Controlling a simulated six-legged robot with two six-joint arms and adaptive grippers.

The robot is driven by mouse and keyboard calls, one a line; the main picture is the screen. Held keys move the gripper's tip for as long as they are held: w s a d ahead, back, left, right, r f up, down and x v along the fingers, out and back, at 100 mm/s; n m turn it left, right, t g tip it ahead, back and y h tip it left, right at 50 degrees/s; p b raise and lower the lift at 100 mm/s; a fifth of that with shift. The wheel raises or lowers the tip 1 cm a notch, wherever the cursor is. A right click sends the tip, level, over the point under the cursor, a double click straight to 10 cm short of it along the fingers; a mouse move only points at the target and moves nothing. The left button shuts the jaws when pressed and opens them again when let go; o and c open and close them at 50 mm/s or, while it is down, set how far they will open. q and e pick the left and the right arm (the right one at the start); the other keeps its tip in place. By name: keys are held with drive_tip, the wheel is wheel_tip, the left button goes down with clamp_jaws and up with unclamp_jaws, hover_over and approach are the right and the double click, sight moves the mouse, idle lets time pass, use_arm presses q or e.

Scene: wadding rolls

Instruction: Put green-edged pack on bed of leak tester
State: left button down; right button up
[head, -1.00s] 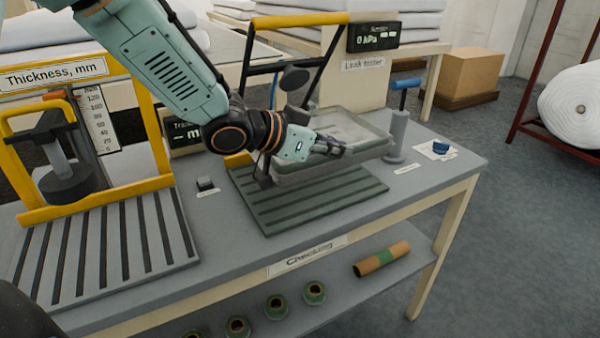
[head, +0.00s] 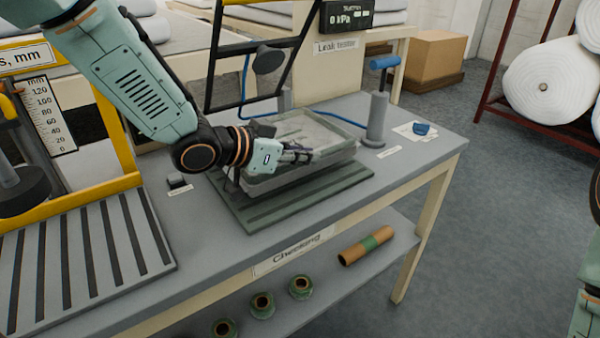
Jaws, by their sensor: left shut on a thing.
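The green-edged pack (head: 318,130) is a pale, see-through flat pack with a grey-green rim, in the middle of the head view. My left gripper (head: 306,156) is shut on its near side, and the fingers hide part of that edge. The bed of the leak tester (head: 240,212) is a dark green slatted plate on the bench. The pack is over the bed's back part, roughly level; I cannot tell whether it touches. The leak tester's black frame (head: 213,62) stands raised behind. My right gripper is not in view; parts of my right arm show at the right edge.
A grey hand pump (head: 377,118) with a blue handle stands right of the pack. A blue cap (head: 421,129) lies near the bench's right end. The thickness gauge's slatted plate (head: 85,250) is at left.

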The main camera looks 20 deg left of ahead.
sight(306, 171)
use_arm(q)
drive_tip(key=f, duration=0.1)
drive_tip(key=d+f+b, duration=0.1)
drive_tip(key=f, duration=0.1)
drive_tip(key=shift+a+f, duration=0.1)
drive_tip(key=shift+f, duration=0.2)
drive_tip(key=shift+a, duration=0.3)
drive_tip(key=shift+d+f, duration=0.1)
drive_tip(key=c, duration=1.8)
unclamp_jaws()
drive_tip(key=shift+d, duration=0.1)
drive_tip(key=o, duration=0.4)
